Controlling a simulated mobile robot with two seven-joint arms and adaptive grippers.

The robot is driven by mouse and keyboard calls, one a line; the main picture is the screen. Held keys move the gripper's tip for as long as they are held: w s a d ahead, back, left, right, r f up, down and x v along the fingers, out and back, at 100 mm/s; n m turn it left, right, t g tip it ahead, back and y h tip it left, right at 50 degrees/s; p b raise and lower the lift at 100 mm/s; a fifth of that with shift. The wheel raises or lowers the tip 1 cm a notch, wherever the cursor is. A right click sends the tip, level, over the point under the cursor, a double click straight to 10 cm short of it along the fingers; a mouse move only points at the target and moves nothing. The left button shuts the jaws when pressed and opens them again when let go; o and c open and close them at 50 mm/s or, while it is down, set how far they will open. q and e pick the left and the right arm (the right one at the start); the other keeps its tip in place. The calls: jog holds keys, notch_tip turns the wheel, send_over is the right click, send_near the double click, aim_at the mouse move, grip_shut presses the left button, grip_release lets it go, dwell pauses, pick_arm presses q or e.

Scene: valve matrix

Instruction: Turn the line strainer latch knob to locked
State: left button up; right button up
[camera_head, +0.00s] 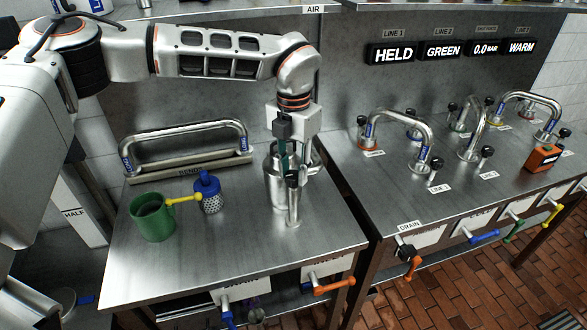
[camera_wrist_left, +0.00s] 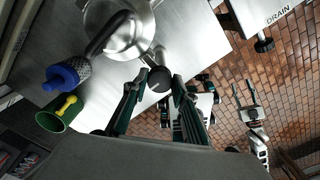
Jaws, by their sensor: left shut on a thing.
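The line strainer (camera_head: 276,182) is a steel pot-like body on the left bench, with a short post (camera_head: 293,207) at its front. The round black latch knob (camera_wrist_left: 160,79) shows at the end of a steel arm in the left wrist view. My left gripper (camera_head: 287,165) reaches down from above onto the knob. In the wrist view its dark green fingers stand on both sides of the knob and are shut on it. The fingers partly hide the knob in the head view. My right gripper (camera_wrist_left: 244,94) shows small and far off in the wrist view, its prongs apart.
A blue-capped mesh basket (camera_head: 209,194) and a green cup (camera_head: 152,220) with a yellow handle stand left of the strainer. A steel pipe bend (camera_head: 185,139) lies behind. The right bench carries pipe bends, black knobs and an orange box (camera_head: 542,158). Coloured levers line the front.

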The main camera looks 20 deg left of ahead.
dwell(0.4)
pick_arm(q)
jog(key=o, duration=1.1)
